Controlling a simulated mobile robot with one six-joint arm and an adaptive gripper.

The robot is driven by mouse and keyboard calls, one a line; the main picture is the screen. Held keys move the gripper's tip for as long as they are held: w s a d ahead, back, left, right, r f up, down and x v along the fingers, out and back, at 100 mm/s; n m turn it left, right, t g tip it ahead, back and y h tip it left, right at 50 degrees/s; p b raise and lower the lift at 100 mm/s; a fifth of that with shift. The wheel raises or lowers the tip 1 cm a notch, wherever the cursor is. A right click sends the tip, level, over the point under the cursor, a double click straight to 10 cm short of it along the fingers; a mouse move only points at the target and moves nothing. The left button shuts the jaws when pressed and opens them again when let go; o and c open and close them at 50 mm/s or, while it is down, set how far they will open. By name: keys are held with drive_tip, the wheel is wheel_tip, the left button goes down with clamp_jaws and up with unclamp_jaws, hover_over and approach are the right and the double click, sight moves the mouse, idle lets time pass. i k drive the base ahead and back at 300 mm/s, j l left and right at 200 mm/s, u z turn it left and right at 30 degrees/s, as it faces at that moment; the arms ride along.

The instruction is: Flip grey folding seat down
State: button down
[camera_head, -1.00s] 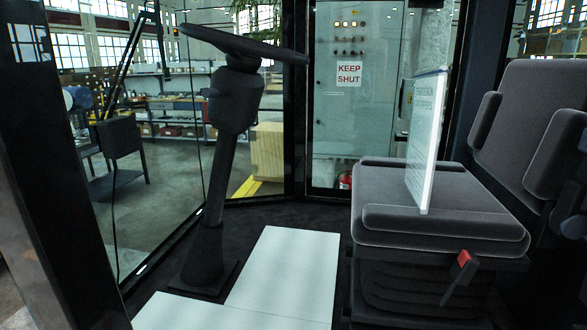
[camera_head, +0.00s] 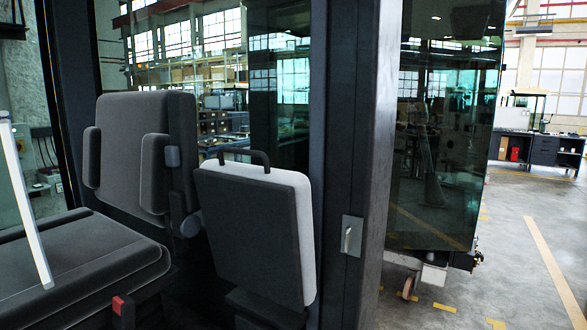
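The grey folding seat (camera_head: 252,232) stands upright, folded up, in the middle of the head view. It has a dark grey face, a light grey edge and a black handle (camera_head: 240,157) at its top. Its lower end and mount are partly cut off by the bottom of the picture. My gripper is not in view.
The dark driver's seat (camera_head: 75,258) with its backrest (camera_head: 145,150) stands left of the folding seat. A dark door post (camera_head: 352,150) with a latch (camera_head: 351,237) is just right of the folding seat. Clear workshop floor (camera_head: 520,260) lies outside.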

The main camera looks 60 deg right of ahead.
sight(258, 220)
drive_tip(key=z, duration=1.35)
